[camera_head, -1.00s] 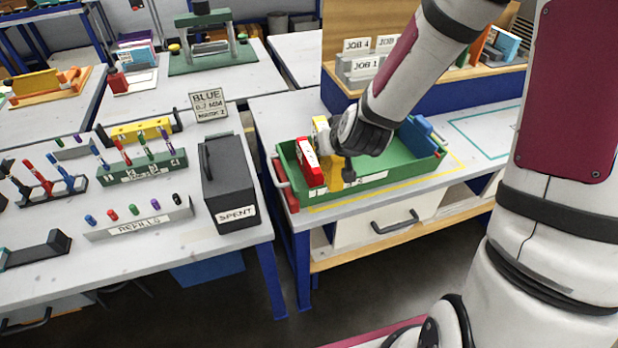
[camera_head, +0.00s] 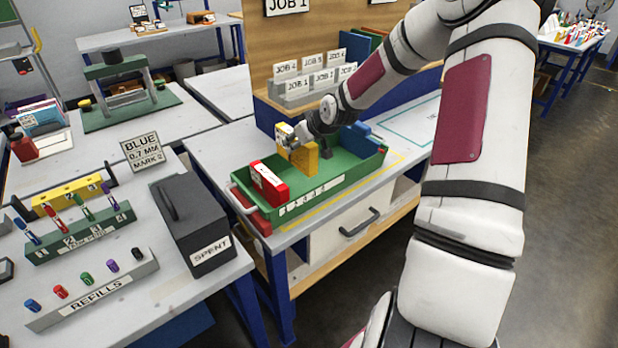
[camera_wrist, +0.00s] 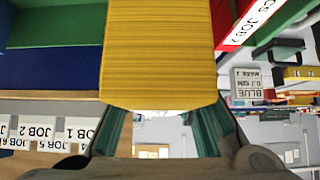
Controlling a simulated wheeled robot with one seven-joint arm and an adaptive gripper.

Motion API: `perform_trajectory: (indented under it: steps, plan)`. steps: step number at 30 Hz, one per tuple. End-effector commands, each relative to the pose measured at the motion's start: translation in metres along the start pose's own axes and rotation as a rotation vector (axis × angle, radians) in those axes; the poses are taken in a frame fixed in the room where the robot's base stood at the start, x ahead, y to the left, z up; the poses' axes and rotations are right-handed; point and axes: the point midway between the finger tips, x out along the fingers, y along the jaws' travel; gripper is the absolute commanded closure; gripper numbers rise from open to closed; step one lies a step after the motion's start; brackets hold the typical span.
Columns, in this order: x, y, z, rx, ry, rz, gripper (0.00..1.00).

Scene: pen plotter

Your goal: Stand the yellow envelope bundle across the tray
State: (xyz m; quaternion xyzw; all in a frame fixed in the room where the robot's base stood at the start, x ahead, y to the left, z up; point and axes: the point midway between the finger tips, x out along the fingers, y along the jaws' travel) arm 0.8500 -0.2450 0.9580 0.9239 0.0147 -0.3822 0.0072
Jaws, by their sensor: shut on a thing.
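The yellow envelope bundle (camera_head: 306,159) is upright inside the green tray (camera_head: 318,197), between a red bundle and a blue one. My gripper (camera_head: 292,143) is shut on its upper part from above and behind. In the wrist view the yellow bundle (camera_wrist: 158,55) fills the space between the fingers (camera_wrist: 160,118). The bundle's lower edge is hidden by the tray wall, so I cannot tell if it touches the tray floor.
The red bundle (camera_head: 267,183) stands at the tray's left end. The blue bundle (camera_head: 365,140) is at the right end. A dark SPENT box (camera_head: 192,222) stands on the left table. A rack with job cards (camera_head: 315,80) is behind the tray.

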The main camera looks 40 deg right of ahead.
Motion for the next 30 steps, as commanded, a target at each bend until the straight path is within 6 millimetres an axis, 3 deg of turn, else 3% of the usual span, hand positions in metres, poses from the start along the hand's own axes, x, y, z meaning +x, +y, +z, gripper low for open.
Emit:
perform_trajectory:
  steps: [6,21,30]
  plan:
    - [0.029,-0.001,0.028,0.002,-0.003,-0.004,1.0]
    - [0.065,-0.001,0.065,0.002,-0.002,-0.003,1.0]
    - [0.068,0.0,0.067,0.0,0.001,-0.001,1.0]
